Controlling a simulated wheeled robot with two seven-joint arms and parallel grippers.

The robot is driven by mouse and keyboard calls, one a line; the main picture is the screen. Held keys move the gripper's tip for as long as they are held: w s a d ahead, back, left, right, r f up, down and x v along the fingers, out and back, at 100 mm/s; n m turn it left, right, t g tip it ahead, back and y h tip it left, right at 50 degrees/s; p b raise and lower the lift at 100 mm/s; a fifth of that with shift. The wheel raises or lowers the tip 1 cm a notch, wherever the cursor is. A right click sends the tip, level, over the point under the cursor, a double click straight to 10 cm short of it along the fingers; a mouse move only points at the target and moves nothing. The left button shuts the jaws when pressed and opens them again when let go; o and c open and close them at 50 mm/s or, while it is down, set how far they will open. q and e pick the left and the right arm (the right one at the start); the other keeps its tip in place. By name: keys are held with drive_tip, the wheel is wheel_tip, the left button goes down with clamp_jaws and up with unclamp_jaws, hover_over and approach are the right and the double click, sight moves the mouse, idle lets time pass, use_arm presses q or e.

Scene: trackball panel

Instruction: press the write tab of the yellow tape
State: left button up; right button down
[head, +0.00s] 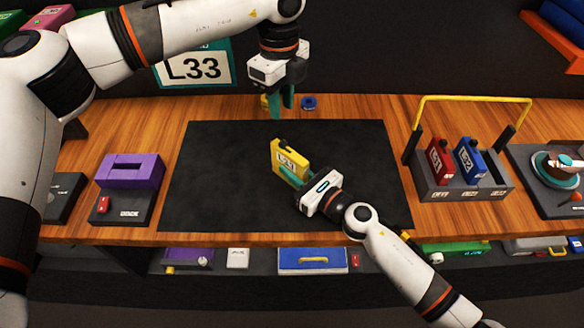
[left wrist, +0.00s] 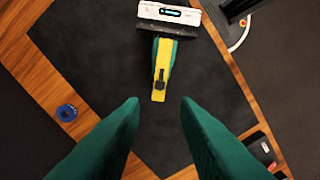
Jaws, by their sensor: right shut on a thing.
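The yellow tape (head: 289,158) stands over the dark mat, with a pale label on its face and a small black piece on its top edge. In the left wrist view the tape (left wrist: 158,95) shows end-on with the black piece on it; I cannot tell for sure that this is the write tab. My right gripper (head: 296,178) is shut on the tape's lower right part and hides some of it. My left gripper (head: 281,108) is open and empty, behind and above the tape, apart from it. Its green fingers (left wrist: 160,103) are spread in the left wrist view.
The dark mat (head: 220,190) is mostly clear. A rack (head: 465,188) with a red tape, a blue tape and a yellow handle stands right. A purple block (head: 130,170) sits left. A blue ring (head: 308,103) lies behind the mat. A trackball panel (head: 557,170) is far right.

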use_arm(q)
drive_tip(key=shift+s+f, duration=0.2)
drive_tip(key=shift+f, duration=0.15)
drive_tip(key=c, duration=0.3)
drive_tip(key=s+f+n+g+h, duration=0.1)
drive_tip(key=s+f+g+h, duration=0.1)
drive_tip(key=s+d+f+n+g+h, duration=0.1)
drive_tip(key=s+f+h, duration=0.1)
drive_tip(key=h, duration=0.1)
drive_tip(key=shift+s+d+f+g, duration=0.1)
drive_tip(key=shift+s+d+g, duration=0.1)
drive_tip(key=shift+g, duration=0.2)
clamp_jaws()
drive_tip(key=w+a+f+n+t+h, duration=0.1)
drive_tip(key=a+f+n+t+h, duration=0.2)
drive_tip(key=n, duration=1.1)
drive_tip(key=w+a+f+n+t+h, duration=0.1)
drive_tip(key=a+f+n+t+h, duration=0.3)
drive_tip(key=a+n+t+h, duration=0.3)
drive_tip(key=a+n+t, duration=0.3)
drive_tip(key=a+n, duration=0.3)
drive_tip(key=n, duration=0.2)
drive_tip(key=shift+w+a+n, duration=0.3)
drive_tip(key=shift+w+a, duration=0.05)
drive_tip(key=shift+f, duration=0.1)
